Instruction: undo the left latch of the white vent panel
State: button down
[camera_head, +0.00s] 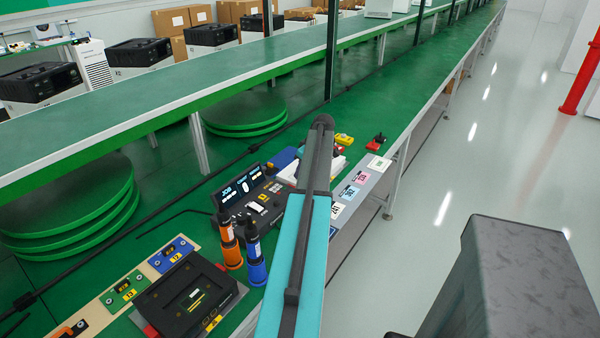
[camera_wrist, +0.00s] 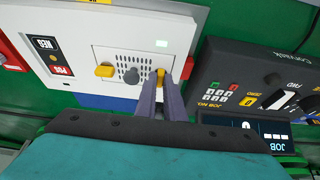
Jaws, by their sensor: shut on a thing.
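One yellow latch (camera_wrist: 105,71) lies sideways at the picture-left of the grille. The other yellow latch (camera_wrist: 160,71) is at the picture-right, between the fingers of my gripper (camera_wrist: 161,78), and looks upright. My gripper is shut on that latch, and the fingers hide its sides. The lettering is upside down in this view. In the head view my arm hides the gripper and most of the white unit (camera_head: 289,172).
A black control box (camera_wrist: 235,92) with a keypad and knobs stands close at the picture-right in the wrist view. In the head view, an orange cylinder (camera_head: 230,248) and a blue one (camera_head: 256,262) stand near my arm. A black device (camera_head: 185,297) lies at front left.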

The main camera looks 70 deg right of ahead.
jog(key=shift+w, duration=0.1)
jog(key=c, duration=1.8)
grip_release()
jog(key=shift+c, duration=0.2)
jog(key=b+v, duration=0.2)
jog(key=v, duration=1.2)
